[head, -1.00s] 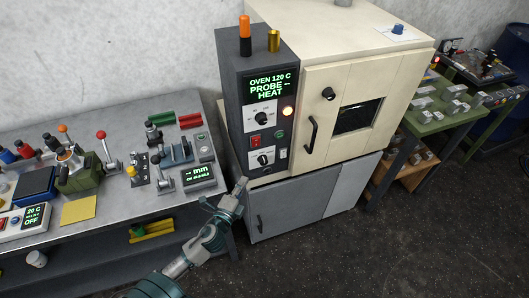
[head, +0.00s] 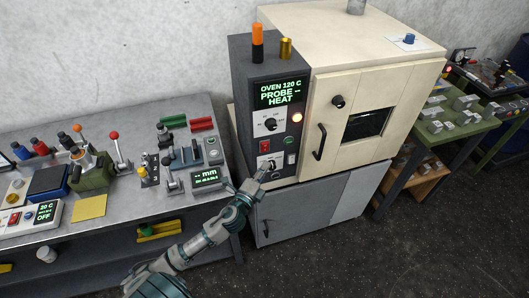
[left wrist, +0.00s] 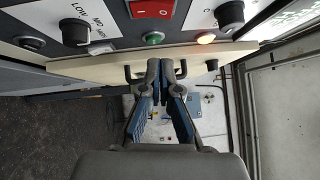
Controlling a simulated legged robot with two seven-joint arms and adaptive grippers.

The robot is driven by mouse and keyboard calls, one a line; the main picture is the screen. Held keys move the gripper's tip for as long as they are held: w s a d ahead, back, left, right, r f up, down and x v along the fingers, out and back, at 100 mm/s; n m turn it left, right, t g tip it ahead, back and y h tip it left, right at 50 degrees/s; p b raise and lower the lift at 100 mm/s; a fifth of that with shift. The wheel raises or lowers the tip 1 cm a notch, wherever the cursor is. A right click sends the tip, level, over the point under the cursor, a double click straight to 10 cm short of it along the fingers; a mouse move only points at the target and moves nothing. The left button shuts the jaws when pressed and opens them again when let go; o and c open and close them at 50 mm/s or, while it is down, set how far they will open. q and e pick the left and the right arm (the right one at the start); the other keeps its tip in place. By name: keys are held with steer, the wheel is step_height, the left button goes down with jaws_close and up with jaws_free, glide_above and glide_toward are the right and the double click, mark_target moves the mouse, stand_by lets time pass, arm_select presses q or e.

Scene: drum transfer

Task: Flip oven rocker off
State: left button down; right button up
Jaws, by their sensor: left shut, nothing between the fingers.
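The cream oven (head: 350,75) has a dark grey control panel on its left side. Its display (head: 280,93) reads "OVEN 120 C", "PROBE --" and "HEAT", and an orange lamp (head: 297,118) glows. The red rocker (head: 265,146) sits low on the panel; it also shows, cut off by the top edge, in the left wrist view (left wrist: 151,9). My left gripper (head: 259,172) is shut and empty, just below the rocker and in front of the lower black knob (head: 271,164). In the left wrist view its fingertips (left wrist: 160,66) point toward the panel, apart from the rocker.
Black knobs (head: 270,125) and a green button (left wrist: 153,38) are near the rocker. The oven door handle (head: 320,142) sticks out at the right. A workbench (head: 120,212) with levers and a "mm" readout (head: 206,178) stands at the left. The floor in front is clear.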

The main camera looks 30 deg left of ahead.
mark_target(269, 145)
arm_select(q)
steer(key=w+a, duration=0.2)
steer(key=w, duration=0.1)
steer(key=w+a, duration=0.1)
steer(key=w, duration=0.1)
steer(key=shift+w+a+r, duration=0.2)
steer(key=shift+a+r, duration=0.1)
steer(key=shift+r, duration=0.1)
arm_select(e)
steer(key=shift+s+a+f, duration=0.1)
steer(key=shift+s+f, duration=0.25)
steer(key=shift+s, duration=0.25)
